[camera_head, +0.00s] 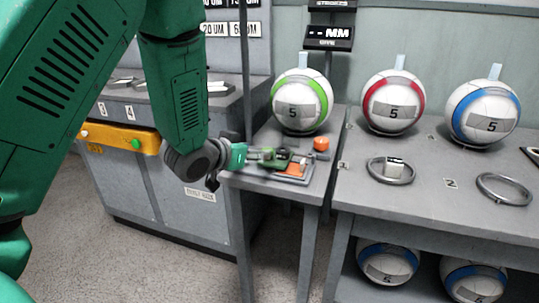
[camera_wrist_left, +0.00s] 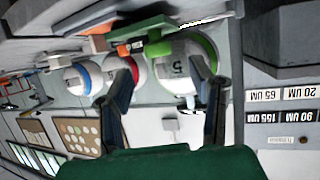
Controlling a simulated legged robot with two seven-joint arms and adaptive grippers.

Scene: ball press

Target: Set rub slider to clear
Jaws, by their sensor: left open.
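A small device (camera_head: 296,176) lies on the narrow grey table, with an orange block, a grey frame and a dark green part. I cannot tell which part is the rub slider, and no "clear" mark is legible. In the left wrist view, which is upside down, a green bar (camera_wrist_left: 140,31) and orange pieces show beyond the fingertips. My left gripper (camera_head: 266,157) reaches over the device's left side, low above the table. Its fingers are spread and empty in the wrist view (camera_wrist_left: 160,70). Contact with the device cannot be told. My right gripper is not in view.
A green-striped ball (camera_head: 301,101) stands just behind the device. An orange knob (camera_head: 321,143) is right of it. Red (camera_head: 393,102) and blue (camera_head: 483,113) balls and rings (camera_head: 391,171) sit on the right table. A thin post (camera_head: 245,70) rises near my gripper.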

